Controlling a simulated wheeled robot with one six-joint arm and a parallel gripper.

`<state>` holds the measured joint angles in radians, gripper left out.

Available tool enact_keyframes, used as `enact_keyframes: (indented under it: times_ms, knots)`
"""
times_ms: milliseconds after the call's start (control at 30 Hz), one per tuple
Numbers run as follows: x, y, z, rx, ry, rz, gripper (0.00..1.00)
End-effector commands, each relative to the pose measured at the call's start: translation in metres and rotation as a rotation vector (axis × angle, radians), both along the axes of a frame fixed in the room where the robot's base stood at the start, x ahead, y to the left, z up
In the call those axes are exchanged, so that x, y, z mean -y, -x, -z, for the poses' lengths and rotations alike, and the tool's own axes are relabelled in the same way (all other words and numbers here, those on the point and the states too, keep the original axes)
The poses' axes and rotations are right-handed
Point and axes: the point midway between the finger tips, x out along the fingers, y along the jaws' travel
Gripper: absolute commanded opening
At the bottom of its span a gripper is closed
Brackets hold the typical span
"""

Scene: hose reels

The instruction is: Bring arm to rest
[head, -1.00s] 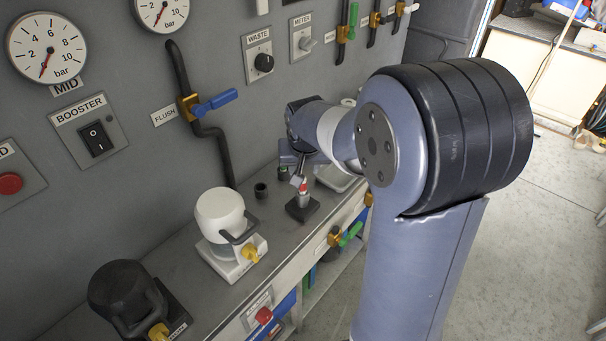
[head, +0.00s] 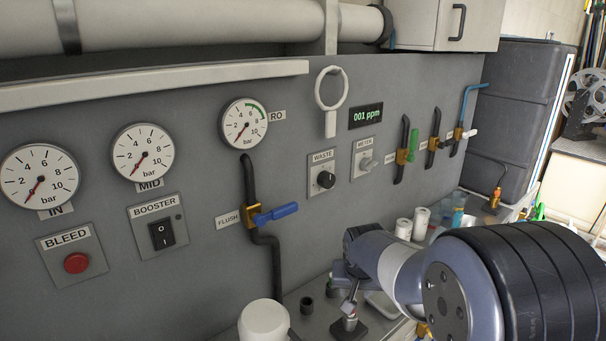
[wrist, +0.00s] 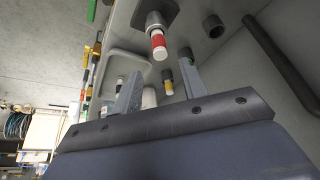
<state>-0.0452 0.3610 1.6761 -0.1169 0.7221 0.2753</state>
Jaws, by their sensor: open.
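My arm reaches in from the lower right in the head view, over the bench beside the grey panel. My gripper (head: 347,289) points down above a small dark stand (head: 349,331) on the bench. In the wrist view my gripper (wrist: 161,69) is open, its two grey fingers apart. A red-and-white banded probe (wrist: 158,44) stands just beyond the fingertips. A yellow-banded piece (wrist: 168,84) and a white cylinder (wrist: 149,98) show between the fingers, farther back. I see nothing held.
The panel carries a blue flush valve handle (head: 276,213), a waste knob (head: 326,180) and a meter switch (head: 366,164). A white rounded container (head: 264,322) stands on the bench left of my gripper. White cylinders (head: 421,222) stand behind my arm.

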Motion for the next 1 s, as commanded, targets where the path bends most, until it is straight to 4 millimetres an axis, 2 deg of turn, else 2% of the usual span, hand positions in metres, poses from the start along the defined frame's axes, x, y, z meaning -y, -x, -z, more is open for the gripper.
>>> enact_keyframes:
  times_ms: [33,300,600,700,1000]
  knots:
    - [0.001,-0.003,0.011,-0.005,0.000,0.000,0.41]
    - [0.004,-0.021,0.053,-0.003,0.000,0.001,0.41]
    - [0.005,-0.032,0.083,0.000,0.000,0.001,0.41]
    - [0.005,-0.032,0.078,0.001,0.000,0.001,0.41]
    - [0.005,-0.032,0.078,0.001,0.000,0.001,0.41]
